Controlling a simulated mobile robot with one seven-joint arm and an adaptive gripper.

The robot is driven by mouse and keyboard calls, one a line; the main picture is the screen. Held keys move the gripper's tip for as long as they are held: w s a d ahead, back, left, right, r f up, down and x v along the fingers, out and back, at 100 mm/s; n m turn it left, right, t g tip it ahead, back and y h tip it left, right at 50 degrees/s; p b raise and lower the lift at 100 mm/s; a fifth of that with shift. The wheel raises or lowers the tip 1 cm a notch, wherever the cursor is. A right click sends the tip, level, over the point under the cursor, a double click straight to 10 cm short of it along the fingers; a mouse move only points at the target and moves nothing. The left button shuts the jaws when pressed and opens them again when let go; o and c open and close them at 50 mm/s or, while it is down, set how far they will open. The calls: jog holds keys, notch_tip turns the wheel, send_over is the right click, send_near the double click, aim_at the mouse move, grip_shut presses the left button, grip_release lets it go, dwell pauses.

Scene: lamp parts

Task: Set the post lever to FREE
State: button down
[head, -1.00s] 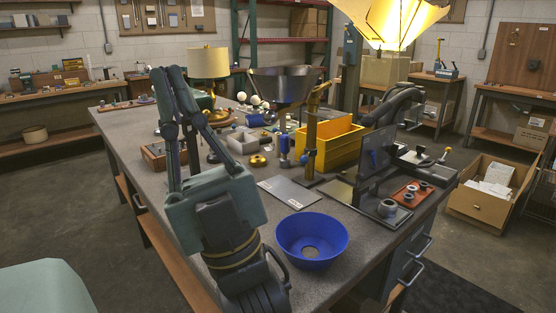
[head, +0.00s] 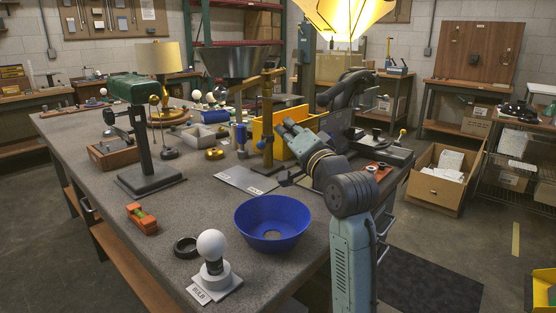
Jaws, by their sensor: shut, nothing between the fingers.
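A second, dark post (head: 142,140) with a green head (head: 132,88) stands on a black base at the left. I cannot tell which part is the post lever, and no FREE marking is readable.
A blue bowl (head: 272,225), a white bulb on a stand (head: 212,252), a black ring (head: 186,247) and an orange block (head: 142,218) are near the front. A grey plate (head: 246,179) lies before the bronze post. A yellow bin (head: 262,135) stands behind. The left front tabletop is mostly clear.

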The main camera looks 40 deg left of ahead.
jog(key=w+d+f+m+g+h+b, duration=0.1)
jog(key=w+d+f+m+g+h, duration=0.1)
jog(key=w+d+f+m+g, duration=0.1)
notch_tip(320, 180, down, 3)
jog(key=shift+w+d+f+m, duration=0.1)
jog(key=shift+w+d+m, duration=0.45)
jog(key=shift+w+m, duration=0.55)
jog(key=shift+w+a, duration=0.1)
jog(key=shift+w, duration=0.1)
jog(key=p, duration=0.2)
send_near(265, 140)
jog(key=w+a, duration=0.2)
jog(key=shift+s+a+f, duration=0.15)
jog(key=shift+a+f, duration=0.25)
jog(key=shift+a, duration=0.15)
